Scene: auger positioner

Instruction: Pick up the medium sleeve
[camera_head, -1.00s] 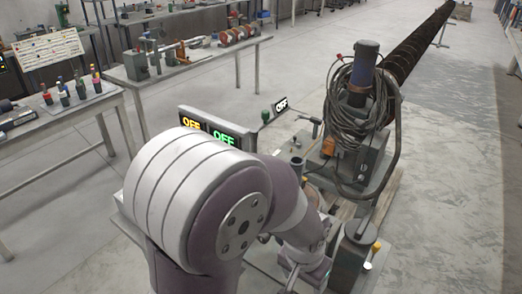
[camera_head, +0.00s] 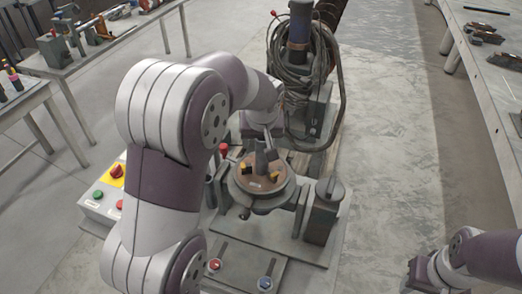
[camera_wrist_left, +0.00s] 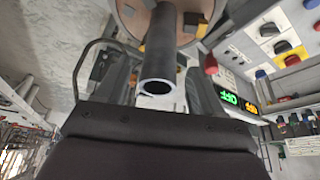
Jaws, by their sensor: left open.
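A grey hollow tube (camera_head: 262,160), which looks like a sleeve, stands on the round brown-topped turntable (camera_head: 247,182); I cannot judge whether it is the medium one. In the left wrist view the tube (camera_wrist_left: 158,62) points its open end toward the camera, over the dark gripper body. My left gripper (camera_head: 272,139) is open close to the tube's upper end, partly hidden by my wrist. I cannot tell if it touches the tube. My right arm shows at the lower right, but its gripper does not show clearly.
A cable-wrapped motor unit (camera_head: 300,60) stands behind the turntable. A dark block (camera_head: 323,212) stands to its right. A button box (camera_head: 103,195) is at left. A workbench (camera_head: 480,60) lines the right, with clear floor before it.

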